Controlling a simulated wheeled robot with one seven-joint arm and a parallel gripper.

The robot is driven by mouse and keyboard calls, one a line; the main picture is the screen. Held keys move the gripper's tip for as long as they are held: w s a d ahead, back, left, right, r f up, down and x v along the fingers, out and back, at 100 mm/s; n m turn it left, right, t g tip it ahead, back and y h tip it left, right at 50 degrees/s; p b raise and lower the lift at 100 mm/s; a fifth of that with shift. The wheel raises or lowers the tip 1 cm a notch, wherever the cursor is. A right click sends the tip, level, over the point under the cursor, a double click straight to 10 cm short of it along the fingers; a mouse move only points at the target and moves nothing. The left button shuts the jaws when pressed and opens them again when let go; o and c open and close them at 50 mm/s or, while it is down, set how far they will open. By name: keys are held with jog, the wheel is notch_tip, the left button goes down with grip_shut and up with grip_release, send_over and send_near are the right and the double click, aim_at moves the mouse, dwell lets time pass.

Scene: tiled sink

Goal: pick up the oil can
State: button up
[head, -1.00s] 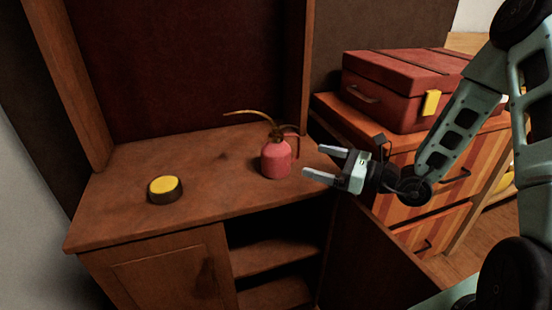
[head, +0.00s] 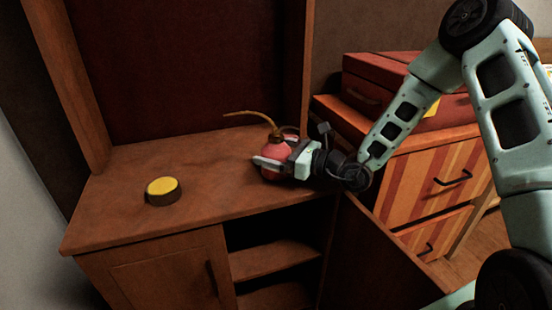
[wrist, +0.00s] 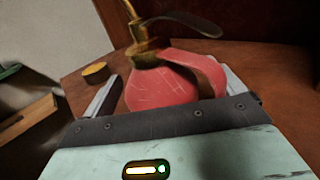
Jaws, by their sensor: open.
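The oil can has a red round body (head: 272,152) and a brass-coloured top with a long thin spout pointing left. It stands upright on the wooden cabinet top, near its right side. My gripper (head: 268,164) is open, with its fingers on either side of the can's body. In the wrist view the can (wrist: 165,85) fills the space between the fingers (wrist: 165,90), with its spout and handle above. The gripper hides part of the body in the head view, and I cannot tell whether either finger touches it.
A round yellow-topped tin (head: 163,190) sits on the left of the cabinet top (head: 125,225). The cabinet's right door (head: 385,255) stands open below. A red case (head: 375,75) lies on a striped drawer unit (head: 430,185) to the right. A wooden post (head: 305,65) rises behind the can.

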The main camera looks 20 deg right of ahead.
jog(key=c, duration=1.1)
